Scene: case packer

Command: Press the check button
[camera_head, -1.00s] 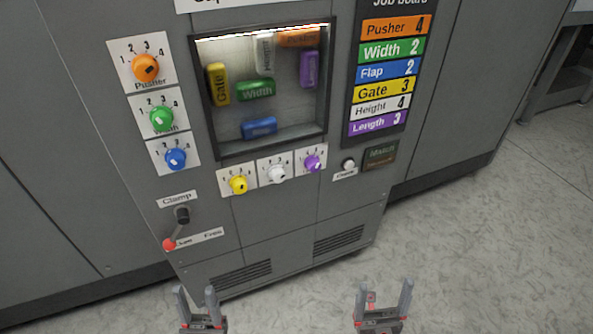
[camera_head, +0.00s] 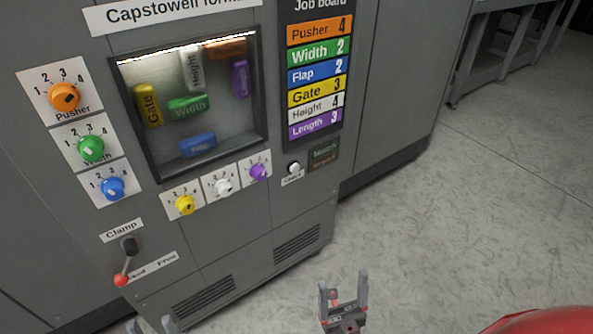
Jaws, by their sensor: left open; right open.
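The check button (camera_head: 294,168) is a small white round knob on the grey machine's front, above a small label, just right of the purple dial (camera_head: 258,172). A dark Match panel (camera_head: 323,154) is right of it. My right gripper (camera_head: 343,292) is open and empty, low in the view, in front of the floor and well apart from the button. My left gripper (camera_head: 151,327) shows only its fingertips at the bottom edge. It is open, below the clamp lever.
A job board (camera_head: 319,72) lists settings in coloured rows. Orange (camera_head: 65,96), green (camera_head: 91,148), blue (camera_head: 113,188), yellow (camera_head: 185,204) and white (camera_head: 224,187) dials surround a window with coloured blocks. A red-tipped clamp lever (camera_head: 125,262) sits lower left. Open floor lies to the right.

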